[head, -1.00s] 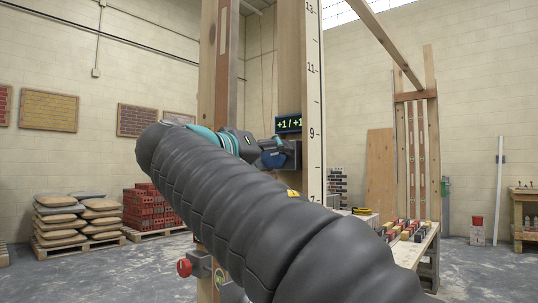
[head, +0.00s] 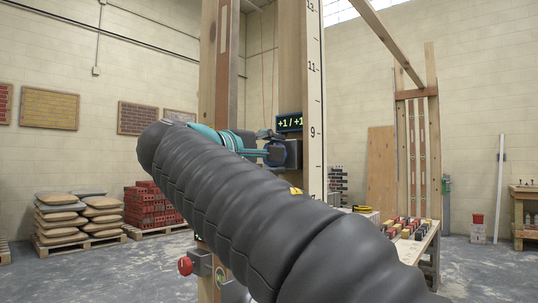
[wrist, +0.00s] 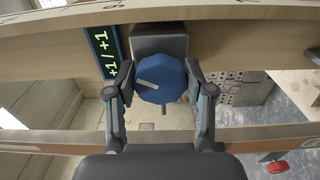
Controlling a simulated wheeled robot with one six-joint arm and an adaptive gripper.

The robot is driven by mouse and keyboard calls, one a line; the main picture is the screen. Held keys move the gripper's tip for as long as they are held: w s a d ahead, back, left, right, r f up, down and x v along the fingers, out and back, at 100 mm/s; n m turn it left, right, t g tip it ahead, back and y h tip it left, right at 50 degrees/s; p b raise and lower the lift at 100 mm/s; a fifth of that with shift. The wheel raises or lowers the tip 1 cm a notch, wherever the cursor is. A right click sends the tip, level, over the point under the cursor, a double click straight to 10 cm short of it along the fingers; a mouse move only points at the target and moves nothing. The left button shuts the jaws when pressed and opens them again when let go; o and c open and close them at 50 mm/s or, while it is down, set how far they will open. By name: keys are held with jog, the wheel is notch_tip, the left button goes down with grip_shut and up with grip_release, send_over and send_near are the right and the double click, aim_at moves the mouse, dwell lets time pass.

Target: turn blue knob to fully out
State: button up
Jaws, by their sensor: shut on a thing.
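The blue knob (wrist: 165,88) is a faceted disc with a pale pointer mark, on a grey box (wrist: 160,40) fixed to a wooden post. In the wrist view my gripper (wrist: 160,78) has one finger on each side of the knob, shut on it. The pointer mark slants toward the upper left there. In the head view my gripper (head: 272,147) is at the post, and the knob (head: 293,153) shows partly behind its fingers. A small display (head: 289,123) above the knob reads "+1 / +1"; it also shows in the wrist view (wrist: 103,53).
A red knob (head: 185,266) sits on a lower box on the left post. A white scale (head: 315,90) runs up the right post. A workbench (head: 432,240) with several small blocks stands to the right. Bags (head: 62,222) and red bricks (head: 155,210) are at the left back.

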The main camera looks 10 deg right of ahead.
jog(key=shift+n, duration=2.3)
jog(key=o, duration=1.2)
jog(key=shift+c, duration=0.2)
jog(key=v, duration=1.2)
